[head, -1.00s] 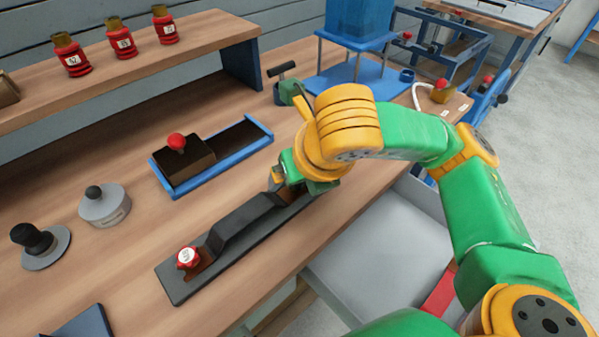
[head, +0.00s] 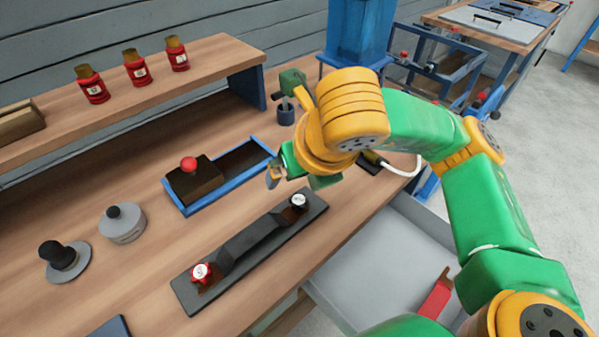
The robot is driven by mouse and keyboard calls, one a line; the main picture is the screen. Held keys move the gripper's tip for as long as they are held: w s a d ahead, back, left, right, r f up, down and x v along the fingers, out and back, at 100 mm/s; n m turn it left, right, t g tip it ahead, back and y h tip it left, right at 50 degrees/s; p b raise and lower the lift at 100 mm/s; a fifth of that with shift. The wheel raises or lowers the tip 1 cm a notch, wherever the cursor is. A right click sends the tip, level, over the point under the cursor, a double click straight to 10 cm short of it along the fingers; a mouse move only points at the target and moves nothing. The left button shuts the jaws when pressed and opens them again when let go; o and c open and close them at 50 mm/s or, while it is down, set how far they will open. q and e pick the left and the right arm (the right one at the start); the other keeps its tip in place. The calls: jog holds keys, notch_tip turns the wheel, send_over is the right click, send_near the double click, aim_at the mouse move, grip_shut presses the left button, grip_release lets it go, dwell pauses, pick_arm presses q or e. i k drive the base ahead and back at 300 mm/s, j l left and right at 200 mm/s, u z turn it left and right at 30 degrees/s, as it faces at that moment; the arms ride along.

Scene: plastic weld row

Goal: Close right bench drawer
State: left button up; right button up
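The right bench drawer (head: 375,262) is a grey tray pulled out from under the front edge of the wooden bench (head: 150,265). Its inside is visible, with a red tool (head: 436,296) lying at its right side. My arm hides part of the drawer, and I see no handle. My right gripper (head: 273,178) is over the bench, behind and left of the drawer and apart from it. Its fingers are small and partly turned away, so their opening is unclear. My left gripper is out of view.
A dark fixture (head: 250,248) with two knobs lies near the bench's front edge. A blue tray (head: 190,208) holds a brown block with a red knob. Grey weights (head: 122,225) stand left. Red jars (head: 135,70) sit on the raised shelf. Grey floor (head: 540,190) is clear at right.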

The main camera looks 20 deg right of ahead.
aim_at(389, 268)
jog(key=k+j, duration=0.25)
jog(key=k, duration=0.2)
jog(key=k+j, duration=0.25)
jog(key=k, duration=0.25)
jog(key=k+j, duration=0.25)
jog(key=k, duration=0.2)
